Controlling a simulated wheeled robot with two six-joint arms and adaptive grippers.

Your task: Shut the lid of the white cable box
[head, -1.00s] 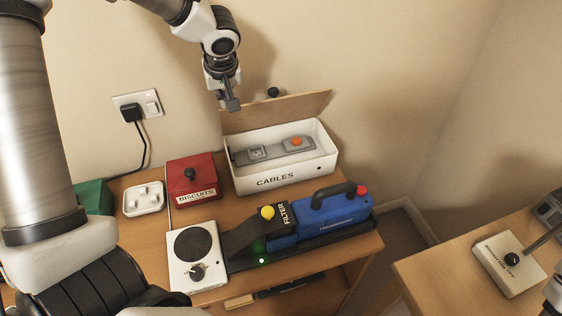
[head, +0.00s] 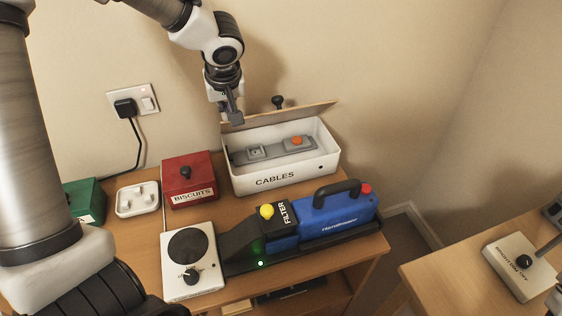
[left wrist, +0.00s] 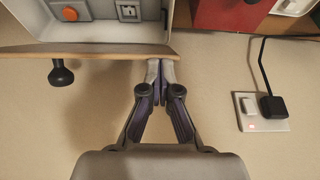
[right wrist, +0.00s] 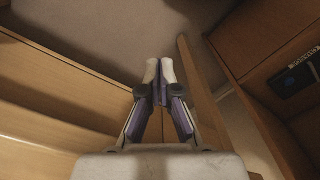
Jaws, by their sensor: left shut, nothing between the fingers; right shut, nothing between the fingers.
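The white cable box (head: 285,178), marked CABLES, stands at the back of the desk with its top open. A grey power strip (head: 275,149) with an orange switch lies inside. Its wooden lid (head: 285,114) stands raised at the back edge, seen nearly edge-on, with a black knob (head: 278,101) on its far side; both also show in the left wrist view, the lid (left wrist: 90,50) and the knob (left wrist: 61,75). My left gripper (head: 236,119) is shut and empty at the lid's left end, fingertips (left wrist: 160,64) at or very near it; contact is unclear. My right gripper (right wrist: 160,65) is shut and empty, away from the box.
A red biscuits tin (head: 189,182) stands just left of the box. In front are a blue device (head: 322,218) with a black handle and a white hotplate unit (head: 192,262). A wall socket (head: 133,102) with a plug is at left. The wall is close behind the box.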

